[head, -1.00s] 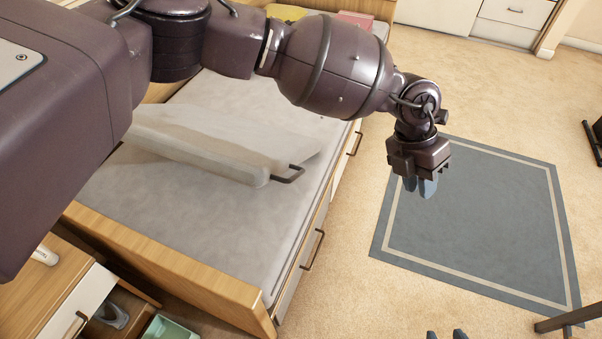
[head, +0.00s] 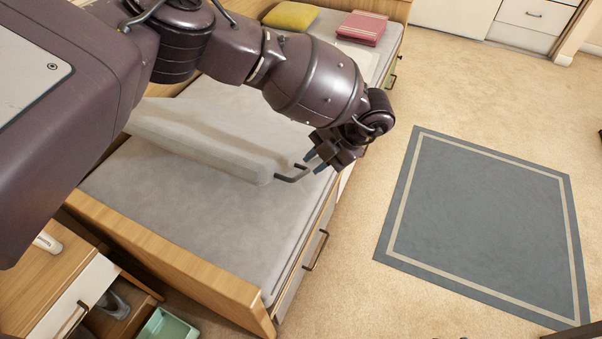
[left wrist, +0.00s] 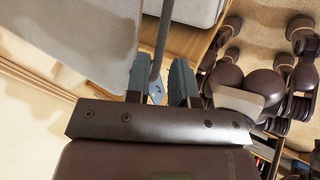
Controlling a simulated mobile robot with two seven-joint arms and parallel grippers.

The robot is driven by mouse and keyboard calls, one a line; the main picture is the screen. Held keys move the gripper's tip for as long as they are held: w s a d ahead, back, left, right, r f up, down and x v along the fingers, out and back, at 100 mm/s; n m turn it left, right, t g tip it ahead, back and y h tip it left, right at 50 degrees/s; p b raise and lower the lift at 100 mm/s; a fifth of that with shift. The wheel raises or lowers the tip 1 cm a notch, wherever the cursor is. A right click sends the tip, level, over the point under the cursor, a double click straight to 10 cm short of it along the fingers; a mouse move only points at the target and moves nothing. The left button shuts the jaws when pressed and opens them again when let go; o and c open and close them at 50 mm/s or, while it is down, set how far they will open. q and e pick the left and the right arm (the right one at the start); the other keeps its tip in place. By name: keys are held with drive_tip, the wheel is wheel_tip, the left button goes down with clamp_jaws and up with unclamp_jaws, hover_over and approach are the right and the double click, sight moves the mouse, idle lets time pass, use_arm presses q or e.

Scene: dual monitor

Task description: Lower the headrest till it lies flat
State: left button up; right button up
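The headrest (head: 200,140) is a pale grey padded slab on the bed, raised at a tilt above the mattress (head: 170,225). A dark handle (head: 288,178) sticks out from its near right corner. My left gripper (head: 312,162) is at the handle's outer end, with its fingers spread. In the left wrist view the handle bar (left wrist: 162,40) runs in between the two open fingers (left wrist: 160,85), closer to the left one. I cannot tell whether they touch. My right gripper is not clearly in view.
The wooden bed frame (head: 165,255) borders the mattress. Yellow (head: 291,15) and red (head: 362,28) cushions lie at the far end. A side cabinet (head: 50,285) with an open drawer stands at lower left. A blue-grey rug (head: 485,225) lies on open carpet to the right.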

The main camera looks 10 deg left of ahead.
sight(302, 174)
use_arm(q)
drive_tip(key=x, duration=0.6)
drive_tip(key=shift+a+f+b, duration=0.1)
drive_tip(key=shift+f+b, duration=0.05)
drive_tip(key=shift+b, duration=0.25)
clamp_jaws()
